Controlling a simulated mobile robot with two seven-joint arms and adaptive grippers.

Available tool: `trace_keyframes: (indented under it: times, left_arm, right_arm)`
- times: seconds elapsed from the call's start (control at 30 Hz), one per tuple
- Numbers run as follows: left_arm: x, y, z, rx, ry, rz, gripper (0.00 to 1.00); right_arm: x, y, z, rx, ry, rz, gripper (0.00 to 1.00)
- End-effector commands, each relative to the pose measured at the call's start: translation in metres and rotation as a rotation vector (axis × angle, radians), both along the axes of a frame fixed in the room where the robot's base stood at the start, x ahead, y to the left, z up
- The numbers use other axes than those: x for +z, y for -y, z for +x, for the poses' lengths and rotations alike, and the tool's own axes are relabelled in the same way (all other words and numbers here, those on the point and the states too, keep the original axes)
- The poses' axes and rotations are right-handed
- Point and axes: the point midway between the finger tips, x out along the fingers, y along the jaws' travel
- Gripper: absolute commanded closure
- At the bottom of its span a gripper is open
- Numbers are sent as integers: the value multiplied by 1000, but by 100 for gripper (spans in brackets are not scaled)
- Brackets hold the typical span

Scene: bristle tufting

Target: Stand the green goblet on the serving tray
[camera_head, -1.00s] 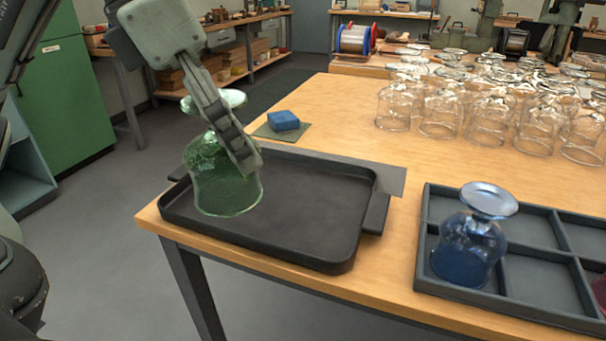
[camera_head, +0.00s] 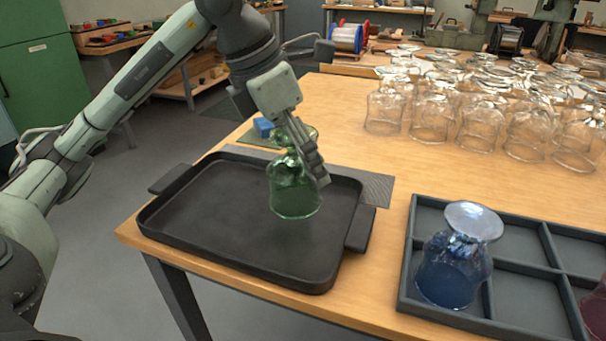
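The green goblet (camera_head: 294,195) is upside down, its bowl mouth at the bottom and its foot on top. My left gripper (camera_head: 300,158) is shut on it around the stem, just below the foot, and the fingers hide part of the stem and bowl. The goblet is over the right part of the black serving tray (camera_head: 215,205). I cannot tell whether its rim touches the tray floor or hangs slightly above. The rest of the tray is empty. My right gripper is not in view.
A dark compartment rack (camera_head: 520,268) at the right holds an upside-down blue goblet (camera_head: 453,275) and part of a red one (camera_head: 597,310). Several clear glasses (camera_head: 475,125) crowd the back right. A blue block (camera_head: 264,127) lies on a green mat behind the tray.

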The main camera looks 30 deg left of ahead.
Motion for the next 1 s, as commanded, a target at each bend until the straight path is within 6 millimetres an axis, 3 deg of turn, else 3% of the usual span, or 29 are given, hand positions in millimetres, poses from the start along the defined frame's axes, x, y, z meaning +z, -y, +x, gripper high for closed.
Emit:
trace_keyframes:
  times: [0.27, 0.77, 0.8, 0.97, 1.0]
  left_arm:
    - [-38, 0, 0, 0, -3, 1, 68]
    - [-42, 0, 0, 0, 1, 0, 68]
    - [-42, 0, 0, 0, 0, 0, 28]
    - [-42, 0, 0, 0, 0, 0, 8]
    - [-42, 0, 0, 0, 0, 0, 8]
  right_arm:
    - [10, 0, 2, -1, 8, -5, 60]
    - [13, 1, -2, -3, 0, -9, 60]
    - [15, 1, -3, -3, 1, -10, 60]
    - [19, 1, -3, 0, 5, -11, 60]
    - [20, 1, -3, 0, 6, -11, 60]
